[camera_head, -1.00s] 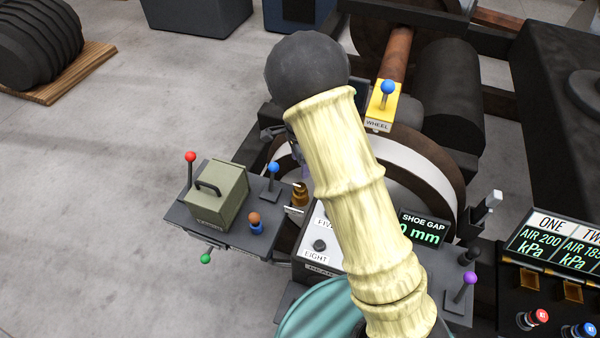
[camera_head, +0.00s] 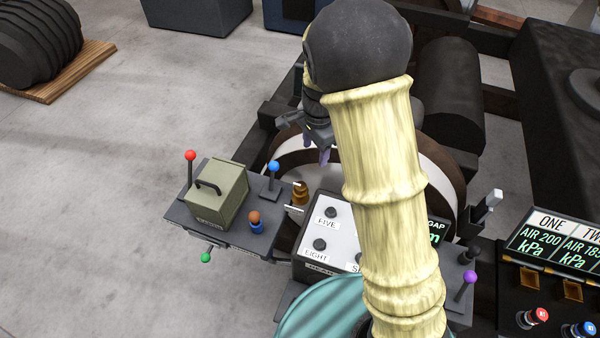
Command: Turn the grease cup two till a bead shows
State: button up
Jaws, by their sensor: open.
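A small brass cup (camera_head: 300,193), which looks like a grease cup, stands at the right end of the dark shelf, by the wheel. A small white tag (camera_head: 293,210) sits at its foot; its writing is too small to read, so I cannot tell if it is cup two. No bead can be made out on it. My gripper (camera_head: 317,150) is open, with purple fingertips, above and beyond the cup in the picture and apart from it. My arm hides part of the wheel and the panel to the right.
The dark shelf (camera_head: 232,236) also bears a green box with a handle (camera_head: 216,193), a blue-knobbed lever (camera_head: 273,170) and an orange-topped blue knob (camera_head: 256,222). A red-knobbed lever (camera_head: 190,160) stands at its left. A button panel (camera_head: 325,238) lies close right of the cup.

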jog(key=s+d+r+n+t, duration=0.1)
jog(key=s+d+r+n, duration=0.1)
jog(key=s+d+n, duration=0.3)
jog(key=s+d+r+n+t, duration=0.1)
jog(key=s+d+r+n, duration=0.2)
jog(key=s+d+n, duration=0.3)
jog(key=s, duration=0.5)
jog(key=shift+s+d+n, duration=0.25)
jog(key=shift+d+n, duration=0.05)
jog(key=shift+n, duration=0.1)
